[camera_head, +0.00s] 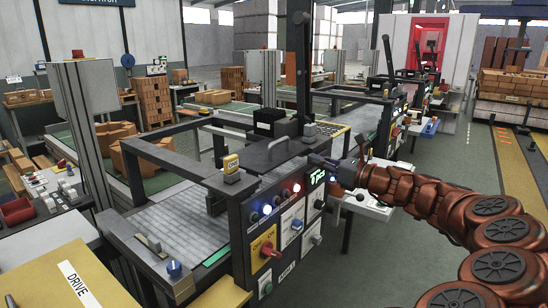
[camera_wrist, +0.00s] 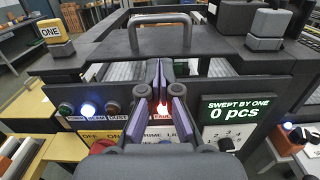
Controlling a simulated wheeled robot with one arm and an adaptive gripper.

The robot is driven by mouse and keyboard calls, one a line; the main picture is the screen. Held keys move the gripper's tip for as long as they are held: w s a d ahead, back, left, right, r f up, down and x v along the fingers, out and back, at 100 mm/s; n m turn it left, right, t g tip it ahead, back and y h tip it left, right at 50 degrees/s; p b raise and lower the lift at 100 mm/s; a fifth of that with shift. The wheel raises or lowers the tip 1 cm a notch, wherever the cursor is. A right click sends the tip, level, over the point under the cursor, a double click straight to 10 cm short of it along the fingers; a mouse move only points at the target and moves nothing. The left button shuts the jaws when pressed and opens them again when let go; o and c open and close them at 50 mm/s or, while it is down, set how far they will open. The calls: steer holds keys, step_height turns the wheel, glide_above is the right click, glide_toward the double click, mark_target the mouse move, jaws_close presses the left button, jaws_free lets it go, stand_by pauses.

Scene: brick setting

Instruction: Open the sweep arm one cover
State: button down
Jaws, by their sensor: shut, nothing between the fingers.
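A yellow block marked ONE (camera_head: 231,163) sits on a dark base on the top frame of the machine. It also shows at the upper left in the wrist view (camera_wrist: 56,29). I cannot tell whether this is the sweep arm one cover or whether it is open. My gripper (camera_head: 319,160) is at the right end of the machine's front panel, apart from the block. In the wrist view my gripper (camera_wrist: 159,68) has its purple fingers together and empty, in front of the panel and below a grey handle (camera_wrist: 161,20).
Open floor lies at the right.

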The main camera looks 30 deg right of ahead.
mark_target(287, 158)
steer(key=shift+p+x, duration=0.85)
steer(key=shift+x, duration=4.05)
